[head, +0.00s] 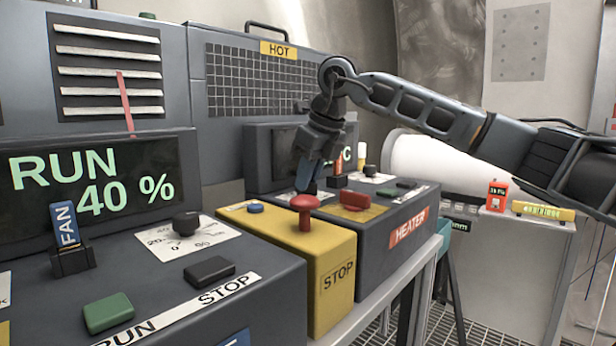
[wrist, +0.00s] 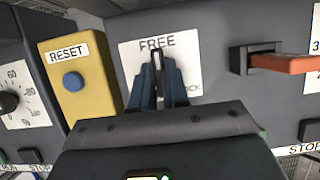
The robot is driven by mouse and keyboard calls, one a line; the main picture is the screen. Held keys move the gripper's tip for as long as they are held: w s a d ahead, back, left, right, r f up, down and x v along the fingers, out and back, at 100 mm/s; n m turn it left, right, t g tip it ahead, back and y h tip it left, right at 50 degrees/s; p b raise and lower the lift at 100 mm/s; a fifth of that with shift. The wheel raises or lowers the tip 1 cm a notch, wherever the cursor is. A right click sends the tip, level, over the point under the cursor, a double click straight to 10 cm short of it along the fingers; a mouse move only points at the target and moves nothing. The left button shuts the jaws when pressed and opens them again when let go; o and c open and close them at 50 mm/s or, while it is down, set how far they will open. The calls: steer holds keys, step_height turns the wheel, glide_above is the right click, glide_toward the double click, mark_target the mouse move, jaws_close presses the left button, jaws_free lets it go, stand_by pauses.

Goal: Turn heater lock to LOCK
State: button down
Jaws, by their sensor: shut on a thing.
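The heater lock (wrist: 156,62) is a dark knob with a pale pointer line on a white plate marked FREE at the top and, partly hidden, LOCK at the lower right. Its pointer points up toward FREE. My gripper (wrist: 157,82) is shut on the knob, with one blue-grey finger on each side. In the head view my gripper (head: 304,186) reaches down to the top of the heater box (head: 375,245), behind the red stop button. There the fingers and the button mostly hide the knob.
The yellow stop box (head: 333,262) with its red mushroom button (head: 305,208) stands close in front of my gripper. Its blue RESET button (wrist: 72,81) is left of the lock. An orange-red lever (wrist: 283,62) sticks out at right. The fan box (head: 190,300) is at left.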

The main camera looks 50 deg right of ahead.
steer(key=shift+f+m+b, duration=0.1)
steer(key=shift+m+b, duration=0.2)
steer(key=shift+b, duration=0.1)
steer(key=m+h+b, duration=0.1)
steer(key=m+b, duration=0.2)
steer(key=shift+a+f+m+h, duration=0.1)
steer(key=shift+a+m+h, duration=0.05)
steer(key=shift+m+h, duration=0.2)
steer(key=m+b, duration=0.2)
steer(key=m+g+h+b, duration=0.1)
steer(key=m, duration=0.1)
steer(key=shift+w+m+h+b, duration=0.1)
steer(key=shift+m+h+b, duration=0.15)
steer(key=shift+b, duration=0.15)
steer(key=m+b, duration=0.1)
steer(key=m, duration=0.1)
steer(key=m+g+h+b, duration=0.1)
steer(key=m, duration=0.1)
steer(key=shift+w+a+m+g, duration=0.15)
steer(key=shift+m+g, duration=0.15)
steer(key=shift+w+r+m+g+h+b, duration=0.2)
steer(key=shift+m+g, duration=0.25)
steer(key=shift+m, duration=0.65)
steer(key=shift+s+m+g+h+b, duration=0.1)
steer(key=shift+m+g+b, duration=0.3)
steer(key=shift+m, duration=0.7)
steer(key=c, duration=1.1)
jaws_free()
